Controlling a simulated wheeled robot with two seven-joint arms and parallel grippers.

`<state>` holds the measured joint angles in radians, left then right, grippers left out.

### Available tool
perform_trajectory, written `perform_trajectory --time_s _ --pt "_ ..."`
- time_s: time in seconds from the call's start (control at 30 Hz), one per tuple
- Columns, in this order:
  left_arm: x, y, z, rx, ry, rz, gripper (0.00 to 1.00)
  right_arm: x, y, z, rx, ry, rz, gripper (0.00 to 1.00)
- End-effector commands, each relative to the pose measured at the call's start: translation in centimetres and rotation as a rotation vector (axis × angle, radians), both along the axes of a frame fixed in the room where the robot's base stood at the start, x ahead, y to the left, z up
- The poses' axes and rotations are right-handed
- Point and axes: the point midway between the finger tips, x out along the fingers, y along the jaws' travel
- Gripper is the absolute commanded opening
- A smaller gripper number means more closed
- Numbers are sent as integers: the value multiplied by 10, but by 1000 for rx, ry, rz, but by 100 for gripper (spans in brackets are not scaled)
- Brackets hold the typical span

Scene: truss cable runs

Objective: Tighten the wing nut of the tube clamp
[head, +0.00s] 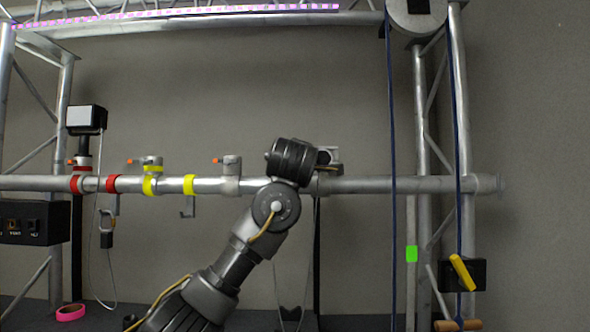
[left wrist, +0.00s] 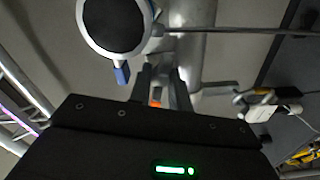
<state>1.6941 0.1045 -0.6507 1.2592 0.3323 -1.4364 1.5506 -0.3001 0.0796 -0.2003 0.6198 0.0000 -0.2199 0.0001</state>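A horizontal silver tube (head: 380,185) crosses the head view and carries several clamps with orange-tipped parts, such as one clamp (head: 231,165) left of my wrist. A light grey clamp-like piece (head: 334,154) sits on the tube just right of my wrist, partly covered by it. My left arm reaches up to the tube; its fingers are hidden in the head view. In the left wrist view my left gripper (left wrist: 162,88) has its two fingers apart beside the tube (left wrist: 192,50). A small orange tip (left wrist: 155,103) shows between them; contact is unclear. My right gripper is out of view.
Red and yellow bands mark the tube at left. A carabiner (head: 106,235) hangs on a cable there. A round-faced device (left wrist: 113,25) with a blue lever is close to the fingers. Dark blue straps (head: 392,120) hang at right. A pink tape roll (head: 70,312) lies low at left.

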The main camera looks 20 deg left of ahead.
Motion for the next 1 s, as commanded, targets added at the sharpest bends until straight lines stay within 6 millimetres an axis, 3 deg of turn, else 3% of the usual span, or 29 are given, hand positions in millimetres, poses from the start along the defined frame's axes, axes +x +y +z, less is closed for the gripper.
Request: perform_trajectory --time_s 0.03,0.13,0.57,1.0 --pt "0 0 0 0 0 0 12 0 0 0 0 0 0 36" --pt "0 0 0 0 0 0 0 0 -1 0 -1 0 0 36" --pt "0 0 -1 61 16 0 0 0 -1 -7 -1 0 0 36" --pt "0 -1 -2 404 105 0 0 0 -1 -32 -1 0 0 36"
